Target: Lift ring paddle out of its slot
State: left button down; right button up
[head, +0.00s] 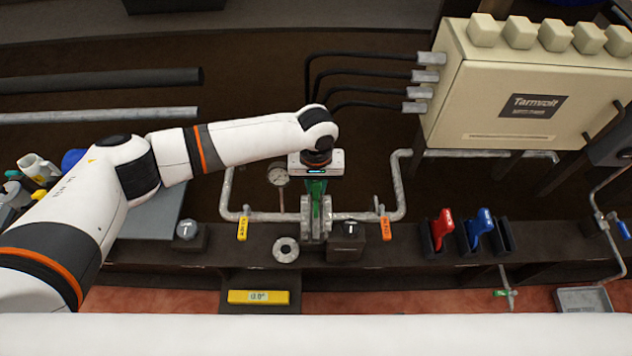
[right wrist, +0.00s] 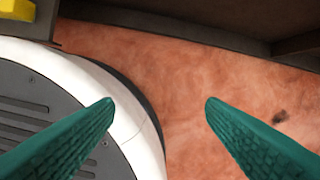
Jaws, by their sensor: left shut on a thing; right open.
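My left gripper (head: 315,188) points down over the pair of grey pipe flanges (head: 306,225) in the middle of the head view. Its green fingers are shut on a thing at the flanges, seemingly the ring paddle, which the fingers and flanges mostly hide. I cannot tell how deep it sits in the slot. My right gripper (right wrist: 159,102) is open and empty in the right wrist view, above a reddish floor.
A loose grey ring (head: 286,249) lies on the dark bench beside a dark block with a knob (head: 348,241). Pipes run left and right of the flanges, with a gauge (head: 278,176). Red (head: 441,229) and blue (head: 481,228) handled things stand at right. A cream cabinet (head: 500,100) stands behind.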

jog(key=shift+s+d+f+p, duration=0.2)
jog(key=shift+s+f+p, duration=0.2)
jog(key=shift+s+f, duration=0.7)
jog(key=shift+s+r, duration=0.15)
